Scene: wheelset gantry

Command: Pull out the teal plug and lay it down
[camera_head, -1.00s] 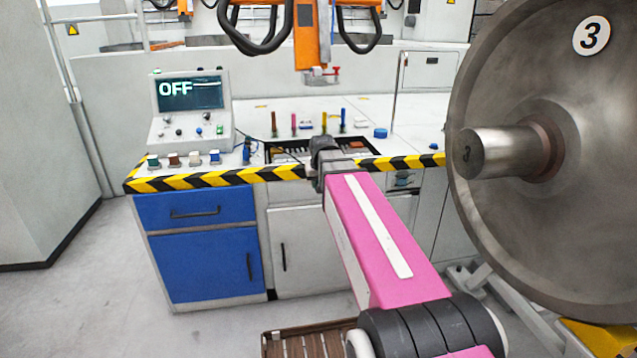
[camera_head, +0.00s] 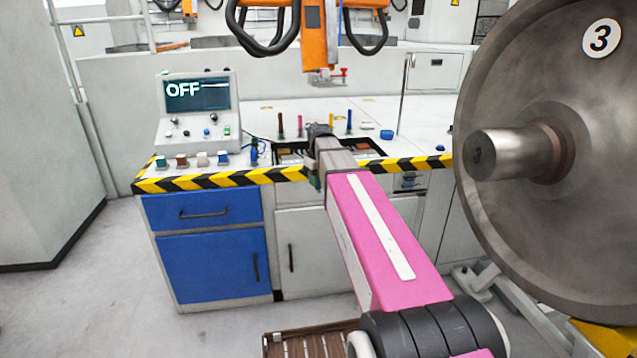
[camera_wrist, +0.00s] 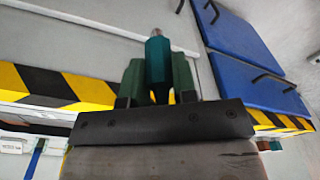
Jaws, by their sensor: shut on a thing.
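The teal plug (camera_wrist: 157,57) is between the two dark green fingers of my gripper (camera_wrist: 157,80) in the wrist view. The fingers are shut on its sides, and its grey metal tip points away from the gripper. No socket shows around the tip. In the head view my arm's end is at the bench's front edge. A small dark green part of my gripper (camera_head: 315,181) shows below it, in front of the striped edge. The plug cannot be made out there.
The bench has a yellow-black striped edge (camera_head: 225,179). A console (camera_head: 197,110) reading OFF stands at its left, and several coloured upright pegs (camera_head: 300,125) stand behind an open recess. A large wheel (camera_head: 560,220) stands close on the right. Blue cabinet fronts (camera_head: 211,265) are below.

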